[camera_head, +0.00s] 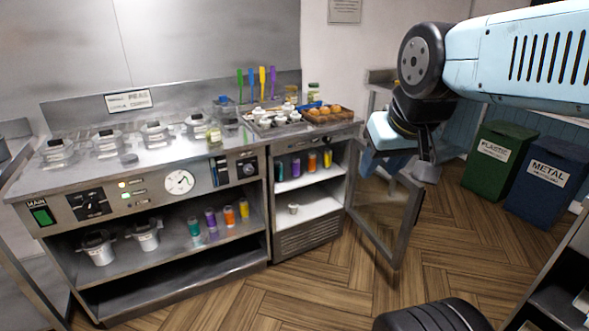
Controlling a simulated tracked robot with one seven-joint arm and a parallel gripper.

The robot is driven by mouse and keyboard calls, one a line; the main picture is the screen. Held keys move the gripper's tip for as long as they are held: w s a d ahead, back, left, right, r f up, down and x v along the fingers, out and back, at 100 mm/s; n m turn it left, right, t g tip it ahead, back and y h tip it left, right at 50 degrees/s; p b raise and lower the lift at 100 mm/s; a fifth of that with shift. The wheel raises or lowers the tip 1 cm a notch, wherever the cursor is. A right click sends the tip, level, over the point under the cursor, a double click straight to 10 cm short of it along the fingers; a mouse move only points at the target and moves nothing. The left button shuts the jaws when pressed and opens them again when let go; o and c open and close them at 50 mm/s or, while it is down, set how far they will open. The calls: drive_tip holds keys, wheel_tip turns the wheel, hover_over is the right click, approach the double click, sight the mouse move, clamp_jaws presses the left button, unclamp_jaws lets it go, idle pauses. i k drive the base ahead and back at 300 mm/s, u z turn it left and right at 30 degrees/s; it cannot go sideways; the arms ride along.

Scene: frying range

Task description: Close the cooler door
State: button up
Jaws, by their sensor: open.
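The cooler (308,240) stands under the right end of the steel counter, with colored bottles on its upper shelf and a small pale cup on the lower one. Its glass door (383,215) is open, swung out to the right on its right side, with a metal frame. My arm reaches in from the upper right. My gripper (428,165) is by the upper part of the door, at its right in the picture. I cannot tell whether it touches the door. The fingers are small and dark, and partly hidden.
A green plastic bin (490,163) and a blue metal bin (545,188) stand at the right. A tray of brown round food (325,114) sits on the counter above the cooler. A dark shelf edge is at lower right.

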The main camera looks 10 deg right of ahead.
sight(417, 193)
drive_tip(key=z, duration=0.55)
drive_tip(key=i, duration=1.75)
drive_tip(key=u, duration=0.65)
